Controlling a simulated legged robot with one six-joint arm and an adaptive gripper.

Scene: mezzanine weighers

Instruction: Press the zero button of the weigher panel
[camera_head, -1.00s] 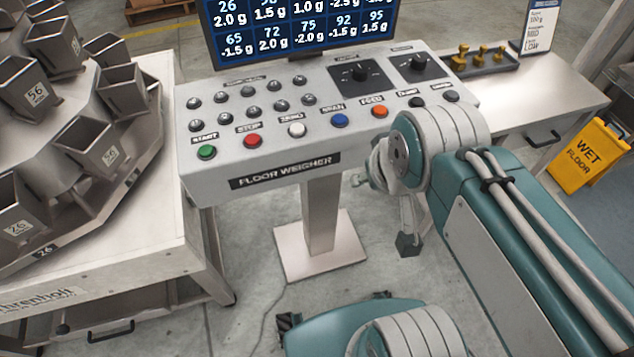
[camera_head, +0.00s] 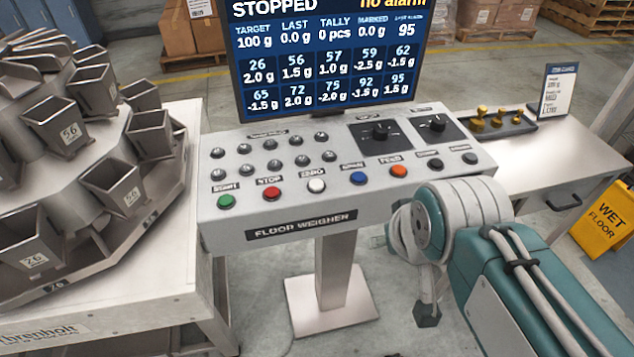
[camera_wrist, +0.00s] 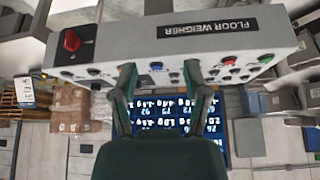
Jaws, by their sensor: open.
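The weigher panel (camera_head: 345,215) is a light grey sloped console marked FLOOR WEIGHER, on a post. The zero button (camera_head: 317,185) is the round white one in its front row, between the red stop button (camera_head: 271,193) and a blue button (camera_head: 359,178). My gripper (camera_wrist: 160,70) shows in the wrist view with two dark green fingers apart and nothing between them. The panel (camera_wrist: 110,25) lies beyond the fingers in that view, upside down. I cannot tell the gap from fingertips to panel. In the head view my arm stands at the panel's right front; the gripper is mostly hidden there.
A blue display (camera_head: 325,65) reading STOPPED stands behind the panel. Steel hoppers on a bench (camera_head: 160,290) are at left. A side table (camera_head: 545,155) with brass weights (camera_head: 490,118) and a yellow wet floor sign (camera_head: 605,222) are at right. A red knob (camera_wrist: 72,40) shows in the wrist view.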

